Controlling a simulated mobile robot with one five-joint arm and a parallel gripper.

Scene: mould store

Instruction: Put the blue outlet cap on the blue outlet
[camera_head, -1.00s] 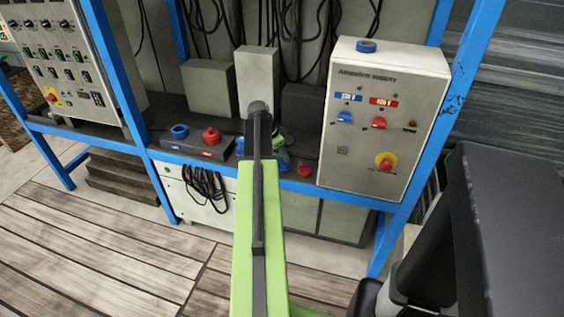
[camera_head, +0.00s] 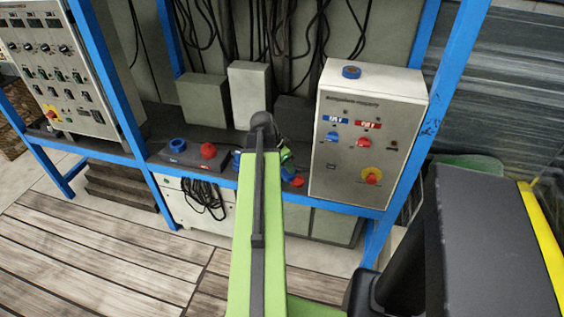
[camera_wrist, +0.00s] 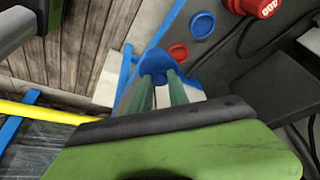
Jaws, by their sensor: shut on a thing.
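My gripper (camera_wrist: 160,85) is shut on a blue round piece (camera_wrist: 155,60), which looks like the blue outlet cap; its far side is partly hidden by the fingers. In the head view my arm hides most of the gripper, which is over the front of the shelf. The blue outlet (camera_head: 177,145) is a ring on a low dark box at the left of the shelf, apart from the gripper. A red outlet (camera_head: 208,151) stands beside it; a red round piece with white marks, probably this one, shows in the wrist view (camera_wrist: 255,7).
A red disc (camera_head: 297,182) lies near the shelf's front edge. A blue disc (camera_wrist: 202,25) lies close by. The pale supply box (camera_head: 365,140) stands at the right with a blue ring (camera_head: 351,72) on top. Blue frame posts (camera_head: 108,75) flank the shelf; cables hang behind.

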